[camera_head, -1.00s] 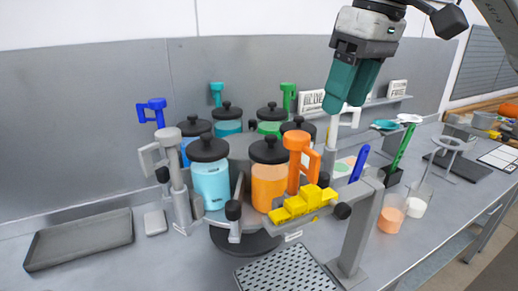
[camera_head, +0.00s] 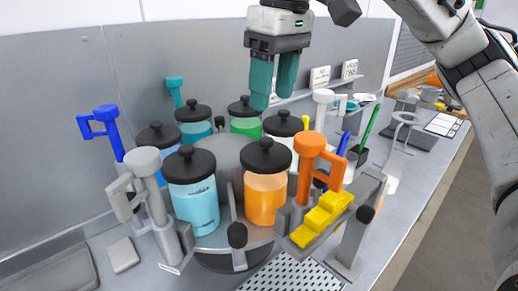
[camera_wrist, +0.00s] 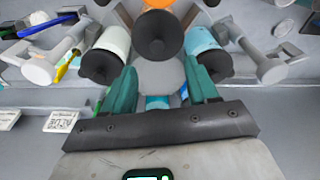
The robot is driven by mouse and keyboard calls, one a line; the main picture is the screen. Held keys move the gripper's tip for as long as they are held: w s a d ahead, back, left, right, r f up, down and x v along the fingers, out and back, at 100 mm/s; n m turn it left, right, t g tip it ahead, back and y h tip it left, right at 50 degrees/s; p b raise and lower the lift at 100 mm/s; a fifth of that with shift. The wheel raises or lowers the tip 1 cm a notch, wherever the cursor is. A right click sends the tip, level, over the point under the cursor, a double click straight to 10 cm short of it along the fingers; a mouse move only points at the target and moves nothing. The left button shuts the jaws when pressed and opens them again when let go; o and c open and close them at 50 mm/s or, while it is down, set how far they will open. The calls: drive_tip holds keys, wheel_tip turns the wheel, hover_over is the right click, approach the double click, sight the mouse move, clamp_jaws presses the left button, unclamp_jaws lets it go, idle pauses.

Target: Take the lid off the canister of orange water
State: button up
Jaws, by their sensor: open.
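The canister of orange water (camera_head: 265,198) stands at the front of the round carousel in the head view, with its black knobbed lid (camera_head: 266,155) on. In the wrist view its lid (camera_wrist: 158,35) shows at top centre, with a bit of orange (camera_wrist: 155,4) above it. My gripper (camera_head: 268,100) is open and empty, pointing down, above and behind the orange canister's lid in the head view. In the wrist view my gripper's two teal fingers (camera_wrist: 162,90) are spread apart, with the orange canister's lid beyond their tips.
Other lidded canisters ring the carousel: light blue (camera_head: 195,205), green (camera_head: 245,125) and a white one (camera_head: 281,135). An orange-handled post (camera_head: 312,150) and yellow stepped block (camera_head: 322,215) stand close right of the orange canister. A blue-handled post (camera_head: 104,120) stands left.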

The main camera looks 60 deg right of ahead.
sight(266, 139)
drive_tip(key=f, duration=0.3)
drive_tip(key=shift+w, duration=0.3)
drive_tip(key=shift+w+d+f+p, duration=0.1)
drive_tip(key=shift+f+p, duration=0.05)
drive_tip(key=shift+f, duration=0.75)
drive_tip(key=shift+w+d+f+p, duration=0.1)
drive_tip(key=shift+w+f, duration=0.05)
drive_tip(key=shift+f, duration=0.75)
drive_tip(key=shift+w+d+f+p, duration=0.1)
drive_tip(key=shift+f+p, duration=0.05)
drive_tip(key=shift+f, duration=0.75)
clamp_jaws()
